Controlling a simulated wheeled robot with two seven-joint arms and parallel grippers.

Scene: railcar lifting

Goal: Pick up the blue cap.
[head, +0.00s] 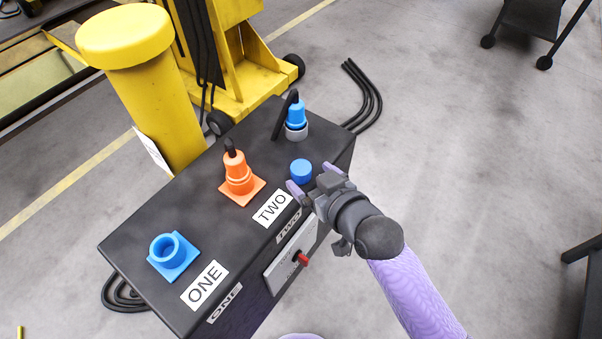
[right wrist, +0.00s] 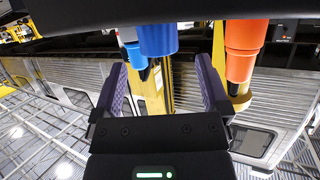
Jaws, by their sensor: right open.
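The blue cap (head: 301,171) is a short round cylinder standing on top of the black box (head: 190,215), near its right edge, past the TWO label. My right gripper (head: 313,181) is open beside the cap, on its lower-right side, with purple fingers pointing toward it. In the right wrist view the blue cap (right wrist: 158,40) lies ahead, in line with the gap between the two spread fingers (right wrist: 160,72). I cannot tell whether the fingers touch it. My left gripper is not in view.
An orange plug (head: 238,176) and a blue plug (head: 296,115) stand near the cap. An open blue socket (head: 172,252) sits near label ONE. A red switch (head: 303,259) is on the box's side. A yellow post (head: 150,90) stands behind.

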